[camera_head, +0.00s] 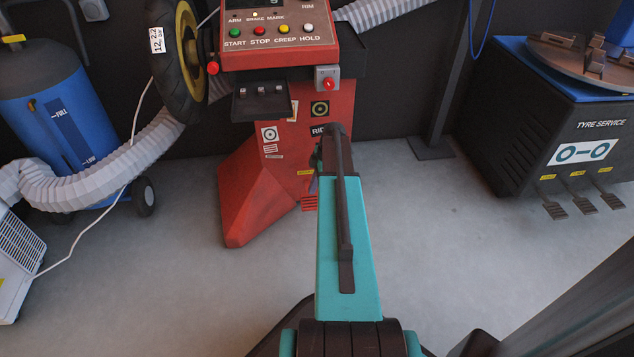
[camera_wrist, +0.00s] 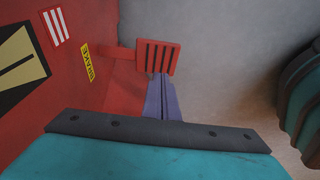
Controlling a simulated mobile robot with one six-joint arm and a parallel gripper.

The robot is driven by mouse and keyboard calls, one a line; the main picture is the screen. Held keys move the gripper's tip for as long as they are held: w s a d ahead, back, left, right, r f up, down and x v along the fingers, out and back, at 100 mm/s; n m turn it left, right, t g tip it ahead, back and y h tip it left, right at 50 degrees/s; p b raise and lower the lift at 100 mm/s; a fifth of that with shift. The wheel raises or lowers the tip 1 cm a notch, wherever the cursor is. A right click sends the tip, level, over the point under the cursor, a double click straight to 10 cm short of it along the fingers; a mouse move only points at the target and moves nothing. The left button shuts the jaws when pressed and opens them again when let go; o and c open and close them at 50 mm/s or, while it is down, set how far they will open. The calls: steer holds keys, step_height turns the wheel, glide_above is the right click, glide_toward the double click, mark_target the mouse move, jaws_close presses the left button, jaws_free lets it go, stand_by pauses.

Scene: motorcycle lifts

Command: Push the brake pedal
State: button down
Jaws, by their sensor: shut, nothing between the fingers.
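The brake pedal (camera_wrist: 158,57) is a red slotted plate on a short red arm from the side of the red machine (camera_wrist: 120,85). A yellow label (camera_wrist: 88,62) is on the machine beside it. The pedal also shows in the head view (camera_head: 309,203), low on the red pedestal, left of my arm. My gripper (camera_wrist: 161,76) is shut and empty, its fingers pointing at the pedal's near edge in the wrist view. The tips overlap or meet that edge in the picture; I cannot tell whether they touch. In the head view my arm hides most of the gripper.
The red machine's control panel (camera_head: 268,30) and a wheel (camera_head: 178,65) are above. A black tyre-service machine (camera_head: 560,125) with several pedals stands right. A blue tank (camera_head: 55,120) and a ribbed grey hose (camera_head: 120,165) are left. Grey floor (camera_head: 440,220) is clear right of my arm.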

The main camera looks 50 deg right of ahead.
mark_target(313, 204)
steer(key=shift+s+d+b+x, duration=0.15)
steer(key=shift+b+x, duration=0.25)
steer(key=shift+x, duration=0.5)
steer(key=shift+s+d+b+x, duration=0.15)
steer(key=shift+b+x, duration=0.3)
steer(key=shift+x, duration=0.45)
steer(key=shift+s+d+b+x, duration=0.15)
steer(key=shift+b+x, duration=0.25)
steer(key=shift+x, duration=0.5)
steer(key=shift+f, duration=0.25)
steer(key=shift+s+a+f+p, duration=0.15)
steer(key=shift+f+p, duration=0.35)
steer(key=shift+f, duration=0.4)
steer(key=shift+s+a+f+p, duration=0.15)
steer(key=shift+f+p, duration=0.3)
steer(key=shift+f, duration=0.5)
steer(key=shift+a+r+p, duration=0.15)
steer(key=shift+r+p, duration=0.3)
steer(key=shift+r, duration=0.15)
steer(key=s+r+p, duration=0.4)
steer(key=r+p, duration=0.1)
steer(key=r, duration=0.8)
steer(key=shift+d, duration=0.35)
steer(key=shift+w+p, duration=0.15)
steer(key=shift+p, duration=0.15)
